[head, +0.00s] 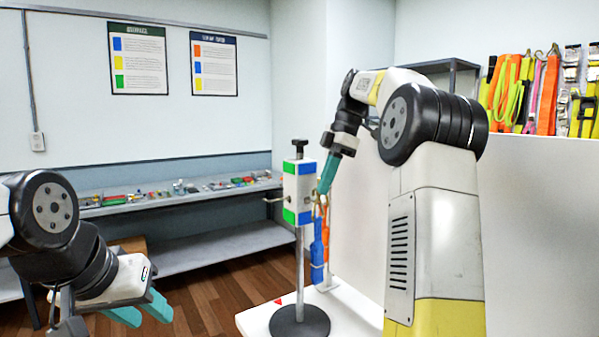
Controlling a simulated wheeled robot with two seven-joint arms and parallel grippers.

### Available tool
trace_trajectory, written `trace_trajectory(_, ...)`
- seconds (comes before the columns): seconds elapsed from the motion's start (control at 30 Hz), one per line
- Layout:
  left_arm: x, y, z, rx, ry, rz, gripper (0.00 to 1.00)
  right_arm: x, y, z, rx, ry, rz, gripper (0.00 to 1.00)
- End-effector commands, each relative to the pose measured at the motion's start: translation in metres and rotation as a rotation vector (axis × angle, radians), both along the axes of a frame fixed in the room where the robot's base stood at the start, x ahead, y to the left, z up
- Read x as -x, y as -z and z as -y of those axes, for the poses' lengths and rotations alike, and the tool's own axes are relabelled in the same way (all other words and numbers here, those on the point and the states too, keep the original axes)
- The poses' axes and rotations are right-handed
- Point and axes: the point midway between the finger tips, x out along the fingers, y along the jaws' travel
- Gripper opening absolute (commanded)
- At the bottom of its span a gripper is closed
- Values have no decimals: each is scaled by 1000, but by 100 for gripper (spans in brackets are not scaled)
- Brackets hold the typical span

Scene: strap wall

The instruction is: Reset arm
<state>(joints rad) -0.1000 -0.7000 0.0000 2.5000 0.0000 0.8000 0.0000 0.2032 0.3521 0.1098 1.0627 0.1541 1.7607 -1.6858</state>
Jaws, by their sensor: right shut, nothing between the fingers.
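My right gripper (325,185) has teal fingers pointing down, closed together with no object visible between them. It is beside the upper right side of a white box with blue and green patches (299,193) on a stand. Blue and orange straps (319,243) hang just below its fingertips from metal hardware; whether the fingers touch that hardware I cannot tell. My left gripper (142,311) is low at the left, its two teal fingers apart and empty, away from the stand.
The stand's round dark base (299,322) rests on a white surface (256,322). A grey bench (215,192) with small parts runs along the back wall. Colourful straps (522,92) hang at the upper right above a white panel (537,230). Wooden floor lies open between.

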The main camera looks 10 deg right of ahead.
Motion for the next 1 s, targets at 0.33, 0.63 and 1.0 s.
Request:
trace_trajectory(0.33, 0, 0, 0, 0, 0, 0, 36, -2, -41, 15, 0, 0, 1, 0)
trace_trajectory(0.63, 0, 0, 0, 0, 0, 0, 36, 23, -52, -3, 35, 190, -1, 0)
trace_trajectory(1.0, 0, 0, 0, 0, 0, 0, 36, 133, -4, -45, 6, 893, 36, 0)
